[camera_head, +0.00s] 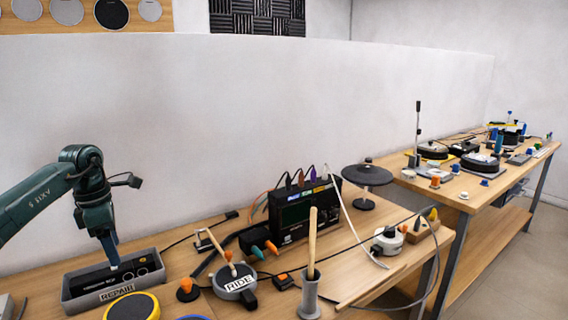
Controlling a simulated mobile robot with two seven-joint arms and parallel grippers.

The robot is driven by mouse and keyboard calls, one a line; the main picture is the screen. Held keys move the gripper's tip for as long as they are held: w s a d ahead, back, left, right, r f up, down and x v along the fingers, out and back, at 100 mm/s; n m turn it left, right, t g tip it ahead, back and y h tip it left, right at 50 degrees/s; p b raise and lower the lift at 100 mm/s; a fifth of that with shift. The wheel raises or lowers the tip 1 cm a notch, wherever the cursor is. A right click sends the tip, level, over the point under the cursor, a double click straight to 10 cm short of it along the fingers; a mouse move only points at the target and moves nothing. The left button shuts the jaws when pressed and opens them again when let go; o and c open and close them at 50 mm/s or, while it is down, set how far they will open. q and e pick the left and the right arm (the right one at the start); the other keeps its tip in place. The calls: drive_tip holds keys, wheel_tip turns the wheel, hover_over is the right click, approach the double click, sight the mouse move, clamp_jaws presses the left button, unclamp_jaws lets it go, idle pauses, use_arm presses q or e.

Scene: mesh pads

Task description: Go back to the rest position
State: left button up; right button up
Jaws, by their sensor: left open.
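My left gripper (115,258) comes in from the left on a dark green arm and points down. Its jaws are open, just over the grey tray (68,299) labelled REPAIR at the front left. A black module with pale lettering (92,284) lies in the tray, below and beside the fingertips. I cannot tell whether the fingers touch it. My right gripper is not in view.
A RIDE-labelled grey pad (236,282) and a grey holder with a wooden stick (310,300) stand right of the tray. Behind them is a black box with cables (303,212). A round black pad on a stand (367,177) is farther right. A second table (468,186) continues right.

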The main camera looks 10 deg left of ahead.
use_arm(q)
drive_tip(key=d+f+h, duration=0.4)
drive_tip(key=d+f, duration=0.1)
drive_tip(key=d, duration=0.5)
drive_tip(key=d+f+h, duration=0.3)
drive_tip(key=d+f, duration=0.2)
drive_tip(key=d, duration=0.5)
drive_tip(key=s+d+n+t+h+p, duration=0.1)
drive_tip(key=s+d+n+t+h, duration=0.15)
drive_tip(key=d+n+h, duration=0.45)
drive_tip(key=s+d+n+t+h, duration=0.2)
drive_tip(key=s+d+n, duration=0.15)
drive_tip(key=d, duration=0.65)
drive_tip(key=s+a+f+n+t+y, duration=0.2)
drive_tip(key=s+a+f+n+y, duration=0.1)
drive_tip(key=n, duration=0.8)
drive_tip(key=s+a+f+n+t+y+p, duration=0.1)
drive_tip(key=s+a+f+n+y, duration=0.2)
drive_tip(key=s+f+n+y, duration=0.3)
drive_tip(key=s+a+f+n+t+y, duration=0.2)
drive_tip(key=s+f+n, duration=0.4)
drive_tip(key=n, duration=1)
drive_tip(key=s+a+y, duration=0.1)
drive_tip(key=s+y, duration=0.1)
drive_tip(key=s, duration=0.1)
drive_tip(key=shift+a+t+y, duration=0.2)
drive_tip(key=shift+t+y, duration=0.1)
drive_tip(key=shift+t, duration=0.05)
drive_tip(key=shift+f, duration=0.1)
